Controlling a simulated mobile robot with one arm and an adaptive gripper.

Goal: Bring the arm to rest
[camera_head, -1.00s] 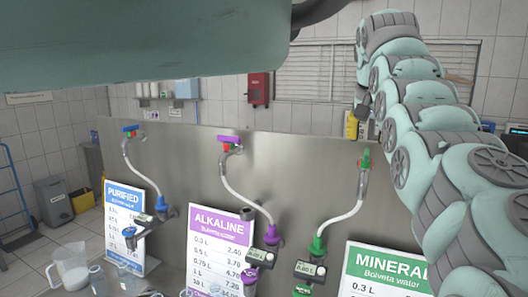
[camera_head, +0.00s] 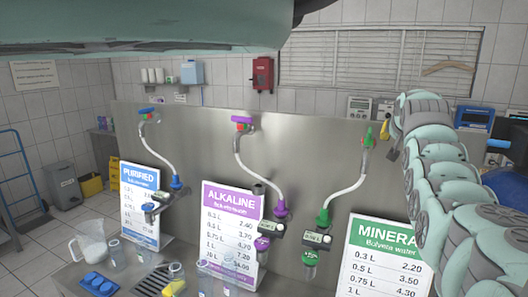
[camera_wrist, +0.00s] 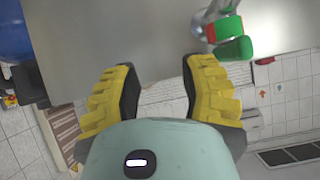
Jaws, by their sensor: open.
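My gripper (camera_wrist: 160,78) shows in the wrist view with its two yellow ridged fingers spread wide and nothing between them. Beyond the right finger is a red and green valve handle (camera_wrist: 228,38), apart from the finger in the picture. In the head view my jointed pale green arm (camera_head: 440,180) runs along the right side, in front of the right end of the steel rack panel (camera_head: 210,140).
The panel holds three taps with hoses and price signs: purified (camera_head: 140,200), alkaline (camera_head: 232,225) and mineral (camera_head: 385,260). A pitcher (camera_head: 92,243) and several clear vessels stand at lower left. A blue hand truck (camera_head: 18,180) stands at far left.

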